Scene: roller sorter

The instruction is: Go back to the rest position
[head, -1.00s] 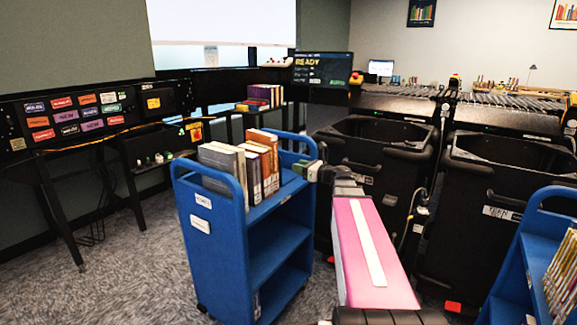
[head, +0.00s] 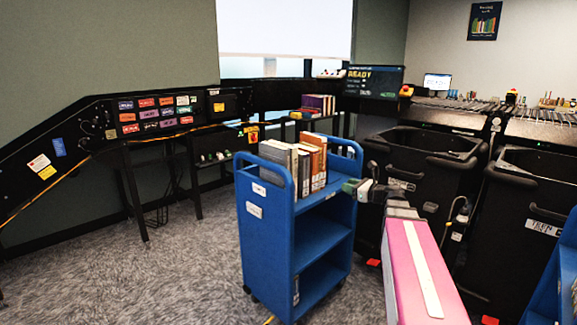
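My arm, with its pink and white link, reaches forward from the lower right of the head view. My gripper (head: 352,187) is at its far end, close to the right side of the blue book cart (head: 262,235). It is small and dark here, so I cannot tell whether its fingers are open or shut, or whether it touches the cart. Several books (head: 300,165) stand upright on the cart's top shelf, to the left of my gripper.
Black wheeled bins (head: 405,180) stand close to the right of my arm. Another blue cart (head: 562,270) is at the right edge. A black panel with coloured labels (head: 100,135) runs along the left wall. Carpet is clear at the lower left.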

